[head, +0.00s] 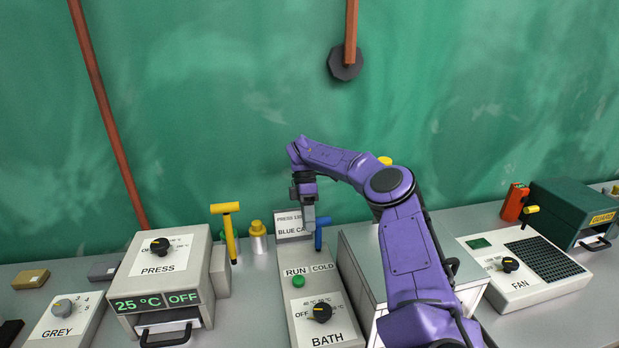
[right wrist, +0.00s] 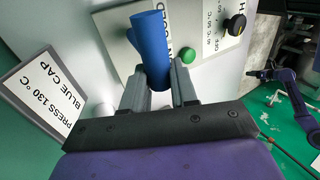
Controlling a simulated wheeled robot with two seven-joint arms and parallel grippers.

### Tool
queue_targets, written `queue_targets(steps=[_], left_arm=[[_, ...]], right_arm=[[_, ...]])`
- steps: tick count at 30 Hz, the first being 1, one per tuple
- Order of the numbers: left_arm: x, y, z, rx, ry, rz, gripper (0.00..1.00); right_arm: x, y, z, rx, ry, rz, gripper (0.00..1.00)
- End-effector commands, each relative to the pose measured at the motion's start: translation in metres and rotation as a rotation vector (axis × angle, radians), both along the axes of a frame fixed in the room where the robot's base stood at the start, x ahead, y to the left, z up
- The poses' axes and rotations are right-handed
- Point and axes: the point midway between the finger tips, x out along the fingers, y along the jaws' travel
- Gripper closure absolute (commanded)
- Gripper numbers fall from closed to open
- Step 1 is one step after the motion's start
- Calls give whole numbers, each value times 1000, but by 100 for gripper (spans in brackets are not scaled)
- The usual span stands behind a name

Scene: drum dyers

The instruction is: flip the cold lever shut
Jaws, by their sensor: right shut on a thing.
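The blue lever (head: 321,233) stands at the back of the BATH unit (head: 325,318), by the COLD label (head: 323,267). My right gripper (head: 309,222) reaches down to it from above. In the right wrist view the blue lever (right wrist: 151,50) sits between the two grey fingers (right wrist: 160,88), which are shut on it. The fingers hide its lower part. A small purple arm at the right of the wrist view looks like my left arm; its gripper (right wrist: 268,73) is too small to read.
A sign (head: 292,226) stands just left of the lever. The FAN unit (head: 520,268) is at right. A green button (head: 298,282) and black knob (head: 320,312) sit in front.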

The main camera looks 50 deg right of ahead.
Motion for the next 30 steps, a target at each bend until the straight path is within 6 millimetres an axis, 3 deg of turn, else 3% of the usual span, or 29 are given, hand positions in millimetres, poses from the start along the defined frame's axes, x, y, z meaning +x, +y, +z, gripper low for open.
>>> queue_targets(steps=[1, 13, 14, 15, 16, 30], left_arm=[[0, 0, -3, 0, 0, 0, 57], [0, 0, -3, 0, 0, 0, 57], [0, 0, -3, 0, 0, 0, 57], [0, 0, -3, 0, 0, 0, 57], [0, 0, -3, 0, 0, 0, 57], [0, 0, -1, 0, 0, 0, 57]], right_arm=[[-4, 0, -11, 0, 21, 4, 100], [-5, 0, -11, 0, 22, 4, 100], [-5, 0, -11, 0, 22, 4, 66], [-5, 0, -11, 0, 22, 4, 53], [-5, 0, -11, -1, 21, 4, 50], [-5, -1, -8, -3, 17, 2, 50]])
